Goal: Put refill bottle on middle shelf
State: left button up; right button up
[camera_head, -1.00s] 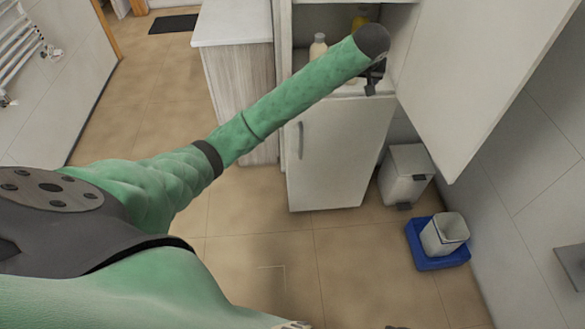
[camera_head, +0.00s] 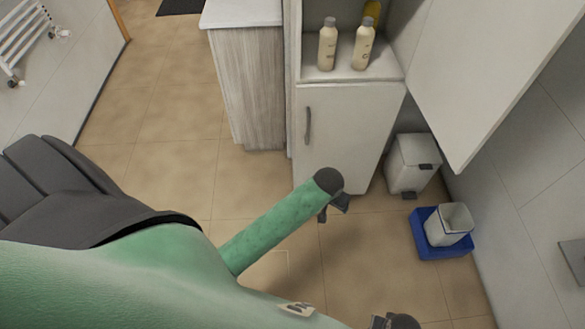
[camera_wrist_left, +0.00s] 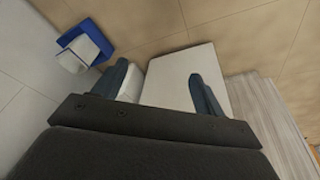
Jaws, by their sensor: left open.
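Two cream bottles with grey caps, one on the left (camera_head: 327,45) and one on the right (camera_head: 363,45), stand upright side by side on the cabinet shelf (camera_head: 345,74). I cannot tell from looks which is the refill bottle. My left gripper (camera_head: 336,207) is open and empty, well below and in front of the shelf, apart from both bottles. In the left wrist view its fingers (camera_wrist_left: 160,85) are spread, with the white cabinet door behind them. My right gripper (camera_head: 393,321) is cut off at the bottom edge, and its fingers cannot be made out.
A yellow bottle (camera_head: 372,14) stands behind the right cream bottle. The open upper door (camera_head: 465,60) hangs at the right, and the lower door (camera_head: 345,130) is closed. A white pedal bin (camera_head: 412,163) and a blue tray (camera_head: 428,250) with a small bin are on the floor.

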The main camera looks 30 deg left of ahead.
pick_arm(q)
jog(key=s+f+g, duration=0.1)
jog(key=s+f, duration=0.5)
jog(key=s, duration=0.6)
jog(key=s+f+m, duration=0.1)
jog(key=s+f, duration=0.5)
jog(key=s, duration=0.6)
jog(key=shift+s+a+f+m+g, duration=0.3)
jog(key=shift+a+f+g, duration=0.1)
jog(key=shift+a, duration=0.05)
